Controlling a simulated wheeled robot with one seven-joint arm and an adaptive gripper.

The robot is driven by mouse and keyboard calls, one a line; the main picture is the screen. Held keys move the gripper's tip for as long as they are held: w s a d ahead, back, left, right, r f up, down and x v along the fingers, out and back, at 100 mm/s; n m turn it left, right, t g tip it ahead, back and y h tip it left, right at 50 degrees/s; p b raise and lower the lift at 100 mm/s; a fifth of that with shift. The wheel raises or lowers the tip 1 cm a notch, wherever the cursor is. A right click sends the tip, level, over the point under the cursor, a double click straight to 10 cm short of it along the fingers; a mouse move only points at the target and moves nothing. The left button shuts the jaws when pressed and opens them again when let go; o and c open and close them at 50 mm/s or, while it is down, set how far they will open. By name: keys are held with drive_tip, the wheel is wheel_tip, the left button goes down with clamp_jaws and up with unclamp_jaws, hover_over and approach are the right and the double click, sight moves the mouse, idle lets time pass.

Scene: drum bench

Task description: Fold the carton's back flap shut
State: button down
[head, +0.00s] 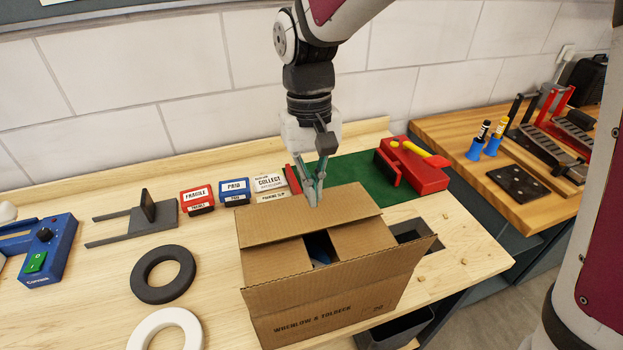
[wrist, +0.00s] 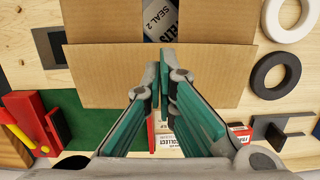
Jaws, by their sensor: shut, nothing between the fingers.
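The brown carton (head: 330,312) stands on the bench with its front printed side toward me. The front flap (head: 345,280) is open and leans outward. My gripper (head: 316,203) is shut and empty, pointing down at the back flap.
A labelled item (wrist: 160,18) shows inside the carton. Several stamps (head: 235,190) and a green mat (head: 345,172) with a red tool (head: 415,172) lie behind it. Black (head: 163,275) and white (head: 165,330) rings lie left. A bench cutout (head: 412,232) is at right.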

sight(316, 229)
drive_tip(key=shift+s+d+f+p, duration=0.1)
drive_tip(key=shift+s+f+p, duration=0.05)
drive_tip(key=shift+f, duration=0.9)
drive_tip(key=shift+s+a+f+p, duration=0.1)
drive_tip(key=shift+s+f+p, duration=0.1)
drive_tip(key=shift+f, duration=0.85)
drive_tip(key=shift+s+d+f+p, duration=0.1)
drive_tip(key=shift+s+f, duration=0.05)
drive_tip(key=shift+f, duration=0.9)
drive_tip(key=shift+s+d+f, duration=0.1)
drive_tip(key=shift+s+f, duration=0.2)
drive_tip(key=shift+f, duration=0.6)
drive_tip(key=shift+r+p, duration=0.15)
drive_tip(key=shift+p, duration=0.15)
